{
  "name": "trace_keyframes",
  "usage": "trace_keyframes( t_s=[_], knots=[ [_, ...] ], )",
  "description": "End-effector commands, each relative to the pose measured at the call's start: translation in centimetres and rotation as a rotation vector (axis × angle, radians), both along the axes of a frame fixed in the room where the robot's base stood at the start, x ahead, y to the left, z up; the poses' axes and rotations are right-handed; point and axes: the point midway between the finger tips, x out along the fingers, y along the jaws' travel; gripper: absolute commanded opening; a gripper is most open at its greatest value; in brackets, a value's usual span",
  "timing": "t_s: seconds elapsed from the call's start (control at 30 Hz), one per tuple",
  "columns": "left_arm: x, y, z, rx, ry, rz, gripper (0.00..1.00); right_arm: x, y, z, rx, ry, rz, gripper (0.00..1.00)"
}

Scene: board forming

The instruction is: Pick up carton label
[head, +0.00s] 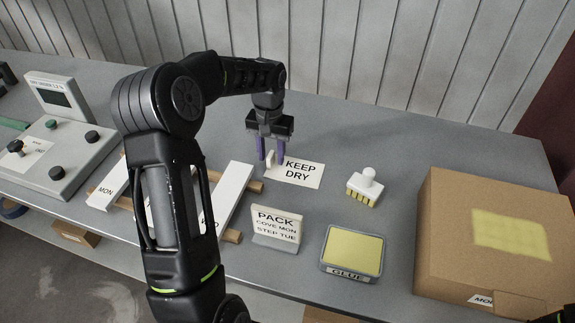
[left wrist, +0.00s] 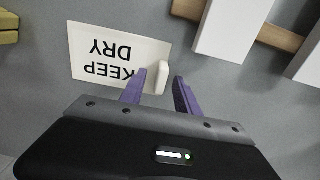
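The carton label (head: 301,173) is a white card printed KEEP DRY, lying flat on the grey table near the middle of the head view. A small white upright tab stands at its left edge. The label also shows in the left wrist view (left wrist: 112,55), upside down, with the tab (left wrist: 162,78) between the fingers. My left gripper (head: 270,160) is over that tab with its purple fingers apart, one on each side; the left wrist view (left wrist: 160,92) shows a gap at the right finger. A small dark part at the lower right corner of the head view may be my right arm; its gripper is not visible.
A cardboard box (head: 445,225) with a yellow glue patch stands at right. A brush (head: 367,185), a glue pad (head: 351,252) and a PACK sign (head: 276,228) stand nearer. White boards on wooden rails (head: 236,190) lie left of the label. A control panel (head: 58,150) is far left.

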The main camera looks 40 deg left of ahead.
Motion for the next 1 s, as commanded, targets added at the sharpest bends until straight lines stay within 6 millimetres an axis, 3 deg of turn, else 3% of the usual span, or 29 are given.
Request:
trace_keyframes(
  t_s=[0.57, 1.0],
  knots=[
    [0.00, -0.01, 0.00, 0.000, 0.000, 0.000, 0.37, -0.02, 0.00, -0.04, 0.000, 0.000, 0.000, 0.34],
    [0.00, -0.01, 0.00, 0.000, 0.000, 0.000, 0.01, -0.01, -0.01, -0.04, 0.000, 0.000, 0.000, 0.34]
  ],
)
